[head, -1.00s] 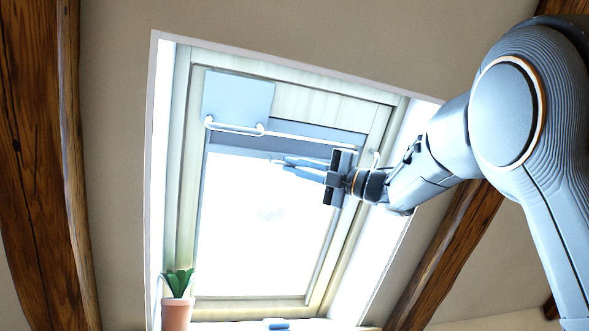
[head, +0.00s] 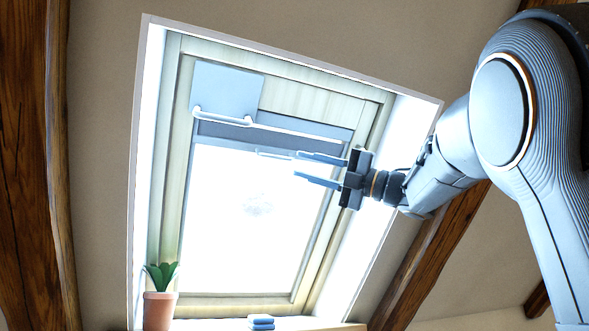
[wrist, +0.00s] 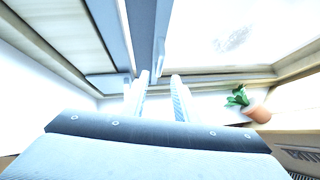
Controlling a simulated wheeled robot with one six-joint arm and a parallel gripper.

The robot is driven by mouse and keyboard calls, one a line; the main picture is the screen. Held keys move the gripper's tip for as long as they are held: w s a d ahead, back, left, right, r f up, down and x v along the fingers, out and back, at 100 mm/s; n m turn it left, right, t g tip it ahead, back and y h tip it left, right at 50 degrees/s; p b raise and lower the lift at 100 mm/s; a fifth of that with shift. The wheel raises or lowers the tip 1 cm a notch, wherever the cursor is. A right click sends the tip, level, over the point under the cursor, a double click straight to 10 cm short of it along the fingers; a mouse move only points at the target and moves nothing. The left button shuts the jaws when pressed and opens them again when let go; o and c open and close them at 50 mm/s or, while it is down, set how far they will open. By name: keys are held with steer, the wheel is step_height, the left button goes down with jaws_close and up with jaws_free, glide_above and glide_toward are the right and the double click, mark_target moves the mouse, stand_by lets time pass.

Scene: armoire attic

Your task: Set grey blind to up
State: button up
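The grey blind (head: 222,131) is a short dark strip across the top of the bright skylight pane, just below the long white bar. The pane below it is uncovered. A small pale pull (head: 274,155) shows just below the blind's lower edge. My gripper (head: 297,164) is in front of the pane's upper right, its two fingers apart and pointing left. Its tips are just right of the pull in the picture, with nothing seen between them. In the wrist view the fingers (wrist: 158,82) stand apart, close below a grey-blue strip; whether they touch it I cannot tell.
A flat blue-grey panel (head: 226,88) and a white bar (head: 300,132) lie along the window's upper frame. A potted plant (head: 159,308) and a folded blue cloth (head: 261,322) sit on the sill. Wooden beams (head: 430,255) flank the recess.

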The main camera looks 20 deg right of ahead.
steer(key=shift+s+d+f, duration=0.1)
steer(key=shift+s+d, duration=0.1)
steer(key=shift+d, duration=0.05)
